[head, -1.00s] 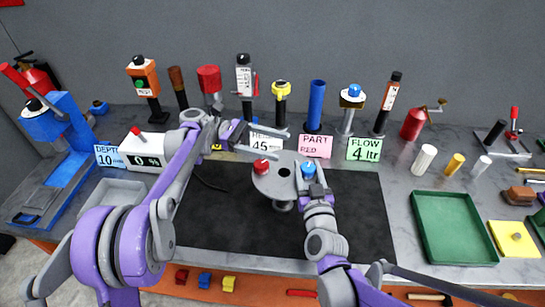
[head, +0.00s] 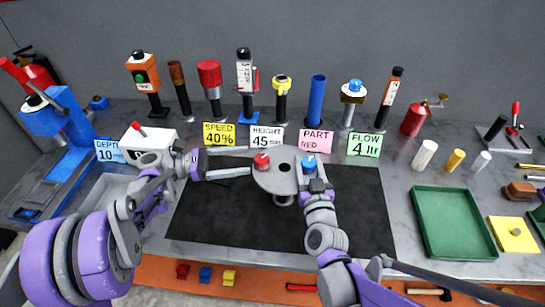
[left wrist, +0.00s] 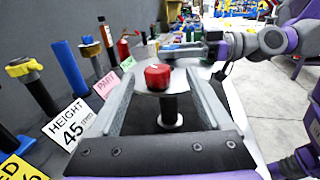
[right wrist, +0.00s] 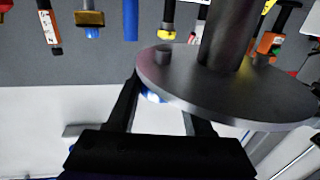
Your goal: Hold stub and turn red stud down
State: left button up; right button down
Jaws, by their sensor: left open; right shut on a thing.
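A round grey plate (head: 283,182) stands on a short post on the black mat. It carries a red stud (head: 262,161) at left, a dark hole in its middle, and a blue stud (head: 309,162) at right. My left gripper (head: 249,161) is open just left of the red stud. In the left wrist view the red stud (left wrist: 158,76) shows between its fingers, not gripped.
Signs and several upright tools line the back, including the HEIGHT 45 sign (head: 266,137) and the PART RED sign (head: 316,142). A green tray (head: 453,255) is at right, a blue press (head: 62,135) at left. The black mat (head: 235,225) is clear in front of the plate.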

aim_at(272, 163)
pick_arm(q)
jog(key=w+d, duration=0.1)
jog(key=d, duration=0.2)
jog(key=w+d+f+n+t, duration=0.1)
jog(key=d, duration=0.2)
jog(key=w+d+f+t, duration=0.1)
jog(key=d, duration=0.1)
jog(key=shift+d+n+y, duration=0.3)
jog(key=shift+d+y, duration=0.1)
jog(key=shift+c, duration=0.2)
grip_shut()
